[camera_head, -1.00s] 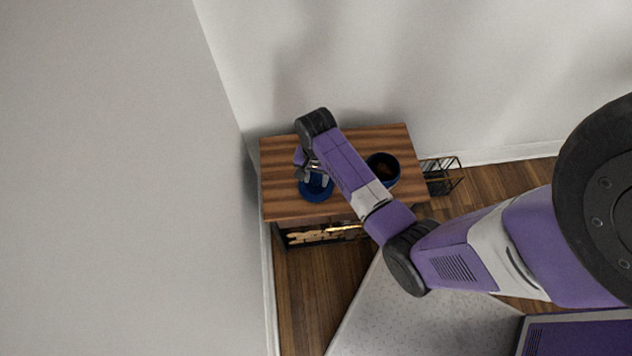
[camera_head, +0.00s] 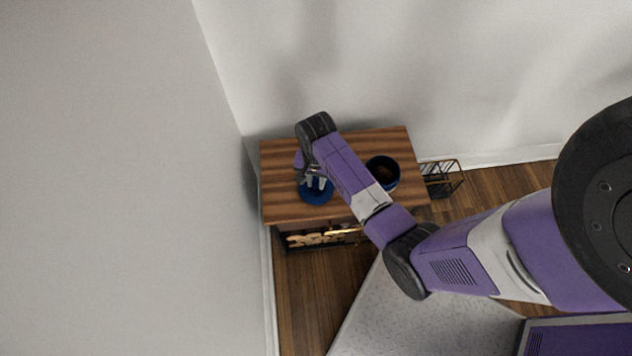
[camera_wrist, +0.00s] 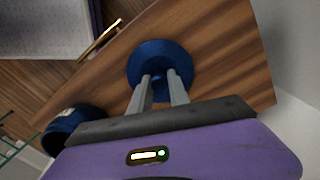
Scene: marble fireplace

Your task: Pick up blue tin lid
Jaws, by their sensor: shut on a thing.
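The blue tin lid (camera_head: 316,194) is a round blue disc with a small knob in its middle. It is over the left part of the wooden top (camera_head: 281,162); I cannot tell whether it still touches the wood. In the wrist view the lid (camera_wrist: 160,58) is seen from above. My gripper (camera_head: 318,182) points down at the lid. In the wrist view its two grey fingers (camera_wrist: 160,82) are shut on the lid's knob, which is partly hidden between them.
A dark blue tin (camera_head: 383,172), open at the top, stands right of the lid, close to my arm. A black wire rack (camera_head: 442,178) is beside the fireplace. Logs (camera_head: 318,238) lie below the top. White walls close in the left and back.

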